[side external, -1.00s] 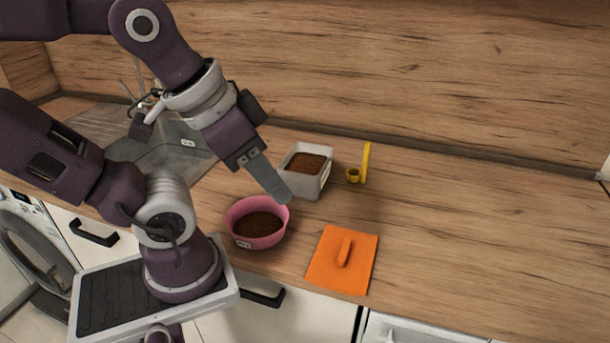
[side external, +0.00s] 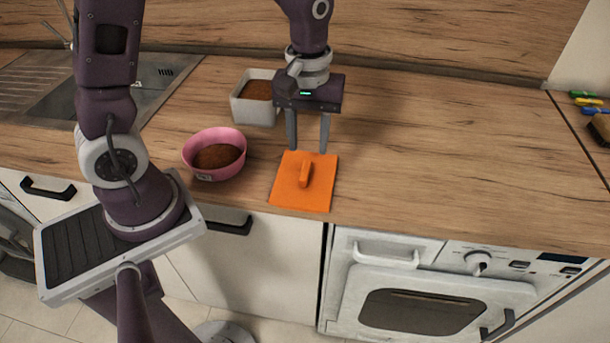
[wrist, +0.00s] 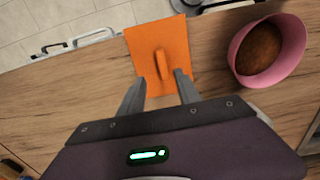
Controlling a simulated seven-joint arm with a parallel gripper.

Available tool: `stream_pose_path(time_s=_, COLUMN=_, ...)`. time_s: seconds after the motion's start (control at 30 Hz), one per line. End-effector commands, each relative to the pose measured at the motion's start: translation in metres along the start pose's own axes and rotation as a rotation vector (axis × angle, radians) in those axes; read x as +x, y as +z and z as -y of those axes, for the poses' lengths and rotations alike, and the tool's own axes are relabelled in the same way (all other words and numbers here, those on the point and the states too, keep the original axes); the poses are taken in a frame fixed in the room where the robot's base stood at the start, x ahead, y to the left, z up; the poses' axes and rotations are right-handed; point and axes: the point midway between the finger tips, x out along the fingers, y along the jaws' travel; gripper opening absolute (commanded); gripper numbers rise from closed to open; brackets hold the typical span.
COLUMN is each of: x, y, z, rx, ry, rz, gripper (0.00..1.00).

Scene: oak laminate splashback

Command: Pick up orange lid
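The orange lid (side external: 287,193) lies flat on the wooden counter near its front edge, with a raised bar handle (side external: 305,173) in its middle. It also shows in the wrist view (wrist: 176,45), ahead of the fingers. My gripper (side external: 307,150) is open and empty, with its fingers pointing down just behind and above the lid. In the wrist view, the gripper's two fingers (wrist: 160,92) are spread apart, with the handle in line with the gap between them. The fingers do not touch the handle.
A pink bowl (side external: 232,143) of brown contents stands left of the lid. A white square container (side external: 256,112) with brown contents is behind, left of my gripper. The counter (side external: 450,170) to the right is clear. An oven (side external: 425,292) is below.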

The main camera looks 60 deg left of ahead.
Motion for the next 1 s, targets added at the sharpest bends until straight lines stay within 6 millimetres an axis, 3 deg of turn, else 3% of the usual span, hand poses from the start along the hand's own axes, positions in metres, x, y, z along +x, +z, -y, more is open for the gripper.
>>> stream_pose_path(time_s=0.37, x=0.062, y=0.003, z=0.006, rx=-0.001, ry=-0.004, rz=0.005, gripper=0.40)
stream_pose_path(time_s=0.63, x=0.068, y=0.002, z=0.005, rx=0.000, ry=-0.001, rz=0.001, gripper=0.40)
stream_pose_path(time_s=0.83, x=0.067, y=0.002, z=0.005, rx=0.001, ry=-0.001, rz=0.001, gripper=0.03)
stream_pose_path(time_s=1.0, x=0.067, y=0.002, z=0.005, rx=0.001, ry=-0.001, rz=0.001, gripper=0.00)
